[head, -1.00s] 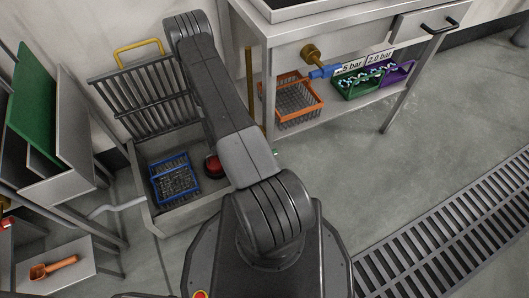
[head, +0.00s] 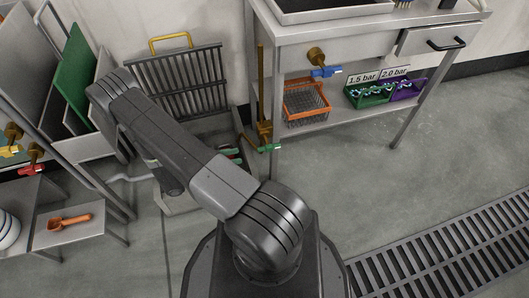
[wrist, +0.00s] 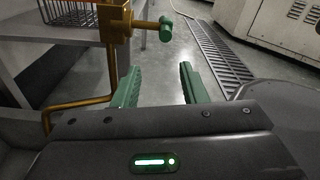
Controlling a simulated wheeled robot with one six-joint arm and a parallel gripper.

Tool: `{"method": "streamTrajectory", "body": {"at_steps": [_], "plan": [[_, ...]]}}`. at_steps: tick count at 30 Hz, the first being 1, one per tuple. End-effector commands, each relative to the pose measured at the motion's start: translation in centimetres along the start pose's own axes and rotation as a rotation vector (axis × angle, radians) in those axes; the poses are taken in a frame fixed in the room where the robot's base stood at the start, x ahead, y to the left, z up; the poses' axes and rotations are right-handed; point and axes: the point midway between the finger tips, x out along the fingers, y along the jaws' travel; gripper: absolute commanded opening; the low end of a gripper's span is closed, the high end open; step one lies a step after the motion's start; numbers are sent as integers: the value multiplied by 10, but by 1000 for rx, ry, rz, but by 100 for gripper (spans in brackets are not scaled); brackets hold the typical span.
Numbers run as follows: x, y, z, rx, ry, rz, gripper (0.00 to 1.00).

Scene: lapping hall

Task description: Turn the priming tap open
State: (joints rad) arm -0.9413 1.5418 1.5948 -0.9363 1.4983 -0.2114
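A tap with a green handle (head: 268,148) sits low on a brass pipe (head: 262,90) beside the bench's left leg. In the wrist view the green handle (wrist: 165,28) is at the top centre, at the end of a brass stem. My gripper (wrist: 158,84) is open and empty, its two green fingers apart. The handle lies ahead of the fingers and does not touch them. In the head view my arm hides most of the gripper. A blue-handled tap (head: 325,72) is on the bench front. No label shows which is the priming tap.
An orange basket (head: 306,103), a green bin (head: 368,95) and a purple bin (head: 405,89) stand on the bench shelf. A black rack (head: 180,85) is behind my arm. Yellow (head: 10,151) and red (head: 30,170) taps are far left.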

Motion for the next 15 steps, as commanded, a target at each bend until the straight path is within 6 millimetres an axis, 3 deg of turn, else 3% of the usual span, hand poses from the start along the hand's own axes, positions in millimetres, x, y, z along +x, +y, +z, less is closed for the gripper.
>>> {"method": "streamTrajectory", "body": {"at_steps": [7,15], "plan": [[-1,-6,14,11,-79,-10,39],[42,-6,16,10,-77,-14,39]]}}
